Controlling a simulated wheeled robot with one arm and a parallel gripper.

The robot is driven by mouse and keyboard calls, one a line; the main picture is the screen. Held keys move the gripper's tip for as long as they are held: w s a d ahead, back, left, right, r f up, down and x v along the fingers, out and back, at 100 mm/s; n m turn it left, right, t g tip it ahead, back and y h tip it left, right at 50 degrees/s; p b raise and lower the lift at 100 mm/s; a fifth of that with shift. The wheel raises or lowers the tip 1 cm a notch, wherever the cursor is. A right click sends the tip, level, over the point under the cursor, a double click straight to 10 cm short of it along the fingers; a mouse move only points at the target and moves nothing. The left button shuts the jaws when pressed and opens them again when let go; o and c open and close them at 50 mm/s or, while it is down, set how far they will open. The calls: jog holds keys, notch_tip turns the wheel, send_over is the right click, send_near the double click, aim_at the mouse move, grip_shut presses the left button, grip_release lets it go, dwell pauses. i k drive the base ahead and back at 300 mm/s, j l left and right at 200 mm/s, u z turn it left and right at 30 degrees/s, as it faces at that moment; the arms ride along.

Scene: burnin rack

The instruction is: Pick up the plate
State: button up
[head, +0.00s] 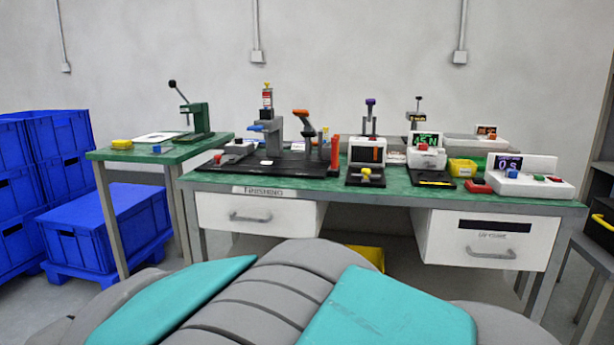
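A flat white sheet or plate (158,137) lies on the small green-topped table at the left, in front of a green lever press (194,118); I cannot tell if it is the plate. A tiny white piece (266,162) also lies on the black base of the fixture on the long bench. No other plate can be made out for certain at this distance. My gripper is not in view. The grey and teal shapes along the bottom are part of my own body.
The long green bench (398,186) bears several fixtures, small screens and a red-handled device, with white drawers (258,215) below. Blue crates (104,222) are stacked at the left. A yellow bin (368,256) sits under the bench. A rack edge (603,150) stands at the right.

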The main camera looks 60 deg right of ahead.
aim_at(471, 188)
jog(key=z, duration=3.2)
